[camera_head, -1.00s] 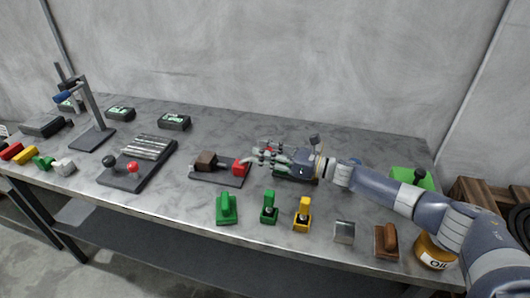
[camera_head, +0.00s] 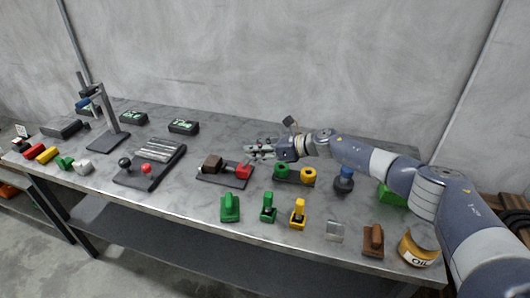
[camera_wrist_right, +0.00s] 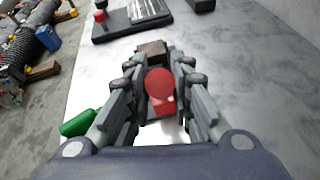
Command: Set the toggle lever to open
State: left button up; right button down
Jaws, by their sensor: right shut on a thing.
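The toggle lever has a red handle (camera_head: 243,168), which lies low at the right end of a dark base (camera_head: 222,181). A brown block (camera_head: 211,163) sits on the left part of the same base. My right gripper (camera_head: 258,152) reaches in from the right, at the red handle. In the right wrist view the red handle (camera_wrist_right: 160,88) sits between the two fingers of my right gripper (camera_wrist_right: 158,70), which is shut on it. The brown block (camera_wrist_right: 151,49) shows just past the fingertips. The fingers partly hide the base. My left gripper is not in view.
Green (camera_head: 230,208) and yellow (camera_head: 298,212) pieces stand along the front edge. A base with yellow and green rings (camera_head: 294,173) and a blue-topped knob (camera_head: 346,176) stand to the right. A dark panel with knobs (camera_head: 150,165) is to the left.

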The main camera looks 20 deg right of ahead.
jog(key=a+r+g+h+p, duration=0.1)
jog(key=w+a+h+p, duration=0.1)
jog(key=p, duration=0.1)
jog(key=shift+w+r+g, duration=0.25)
jog(key=shift+r+g, duration=0.15)
jog(key=shift+w+a+f+g+h, duration=0.1)
jog(key=shift+w+a+g+h, duration=0.3)
jog(key=shift+h, duration=0.3)
jog(key=shift+w+a, duration=0.1)
jog(key=shift+a, duration=0.15)
jog(key=shift+w+a+g+h, duration=0.15)
jog(key=shift+a+g+h, duration=0.1)
jog(key=shift+g+h, duration=0.2)
jog(key=shift+w+a+h+b, duration=0.1)
jog(key=shift+a+h+b, duration=0.1)
jog(key=shift+h+b, duration=0.1)
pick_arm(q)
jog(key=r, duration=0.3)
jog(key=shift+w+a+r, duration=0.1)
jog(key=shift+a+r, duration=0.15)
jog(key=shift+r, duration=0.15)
pick_arm(e)
jog(key=shift+n, duration=0.3)
jog(key=c, duration=1.4)
grip_release()
jog(key=shift+w+a+f, duration=0.1)
jog(key=shift+f, duration=0.05)
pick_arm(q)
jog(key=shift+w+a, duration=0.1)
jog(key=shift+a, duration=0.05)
